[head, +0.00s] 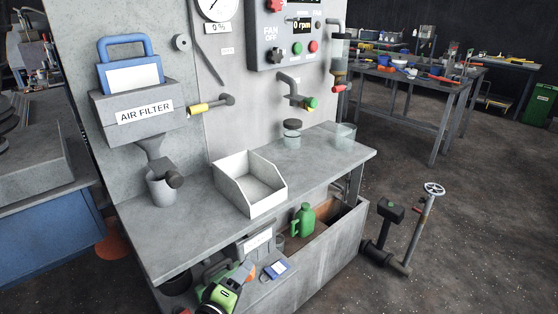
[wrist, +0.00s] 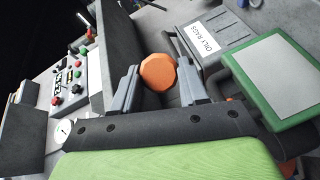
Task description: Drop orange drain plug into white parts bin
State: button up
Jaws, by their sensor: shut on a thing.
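The orange drain plug (wrist: 158,72) is a faceted round knob between the two dark fingers of my gripper (wrist: 160,90) in the wrist view. The fingers are shut on it. In the head view my gripper (head: 243,272) is low at the bottom, below the bench top, with a bit of orange at its tip. The white parts bin (head: 264,203) sits on the grey bench top above and beyond my gripper. It is open-topped with a low front, and its visible inside looks empty. The plug is apart from the bin.
The bench top (head: 208,222) overhangs the space near my gripper. A lower box holds a green jug (head: 302,219). A blue-and-white item (head: 277,268) lies near my gripper. An OILY RAGS box (wrist: 216,45) shows in the wrist view.

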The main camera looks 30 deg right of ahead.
aim_at(248, 187)
jog(key=i+l+z, duration=0.1)
jog(key=i+l, duration=0.2)
jog(key=l, duration=0.15)
jog(key=l+u, duration=0.15)
jog(key=u, duration=0.3)
jog(key=l+u, duration=0.2)
jog(key=u, duration=0.25)
jog(key=l+u, duration=0.15)
jog(key=u, duration=0.25)
jog(key=l+u, duration=0.15)
jog(key=u, duration=0.3)
jog(key=k+l+u, duration=0.1)
jog(key=u, duration=0.35)
jog(key=l+u, duration=0.15)
jog(key=u, duration=0.3)
jog(key=k+u, duration=0.15)
jog(key=u, duration=0.25)
